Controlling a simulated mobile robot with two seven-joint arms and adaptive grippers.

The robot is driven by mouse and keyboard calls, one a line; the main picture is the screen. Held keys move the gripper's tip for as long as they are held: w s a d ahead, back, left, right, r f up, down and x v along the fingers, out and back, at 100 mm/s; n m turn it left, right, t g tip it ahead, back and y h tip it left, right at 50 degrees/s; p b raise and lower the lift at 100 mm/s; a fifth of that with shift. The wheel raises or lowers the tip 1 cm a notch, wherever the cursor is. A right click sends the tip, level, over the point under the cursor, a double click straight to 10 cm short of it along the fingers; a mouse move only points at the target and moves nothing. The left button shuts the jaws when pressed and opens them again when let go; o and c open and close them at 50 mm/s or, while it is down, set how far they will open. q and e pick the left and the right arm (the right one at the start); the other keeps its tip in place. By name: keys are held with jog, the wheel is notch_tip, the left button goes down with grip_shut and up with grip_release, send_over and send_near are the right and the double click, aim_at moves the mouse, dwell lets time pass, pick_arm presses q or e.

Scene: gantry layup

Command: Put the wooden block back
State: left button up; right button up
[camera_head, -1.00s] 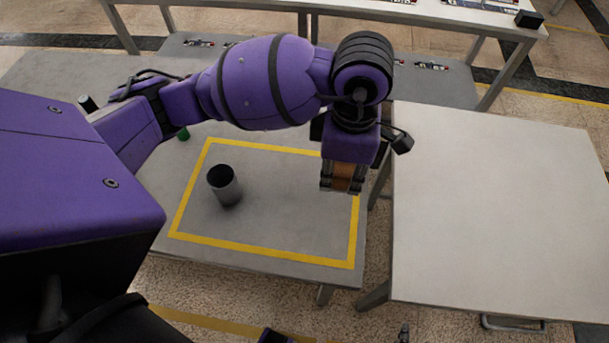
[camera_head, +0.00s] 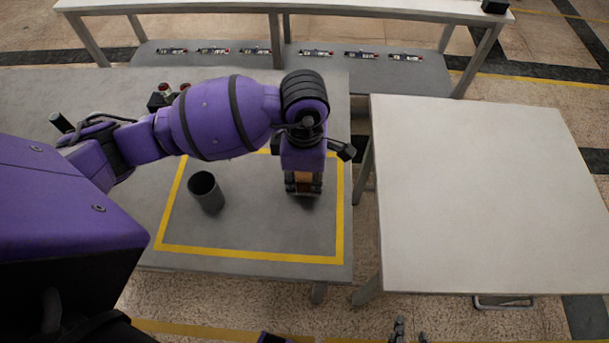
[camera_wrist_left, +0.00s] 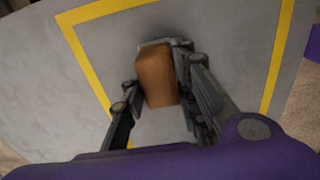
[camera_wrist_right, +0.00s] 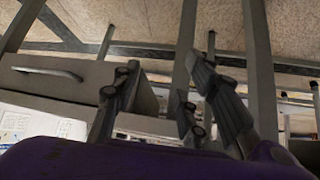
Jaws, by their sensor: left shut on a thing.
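The wooden block (camera_wrist_left: 157,77) is brown and box-shaped. My left gripper (camera_head: 303,188) is shut on it, over the right part of the yellow-outlined area on the grey table. The block (camera_head: 303,177) is mostly hidden by my fingers in the head view. A dark shadow lies close under the gripper; I cannot tell whether the block touches the table. My right gripper (camera_head: 410,332) shows only as fingertips at the bottom edge of the head view. Its fingers are apart and empty in the right wrist view (camera_wrist_right: 165,95).
A dark grey cup (camera_head: 206,192) stands in the left part of the yellow outline (camera_head: 250,255). A bare white table (camera_head: 480,200) stands to the right, across a gap. A shelf behind (camera_head: 230,60) holds several small parts. The outline's middle is clear.

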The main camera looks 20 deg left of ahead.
aim_at(304, 175)
pick_arm(q)
jog(key=shift+f, duration=0.15)
jog(key=o, duration=1.1)
notch_tip(304, 175, up, 12)
jog(key=shift+r, duration=0.2)
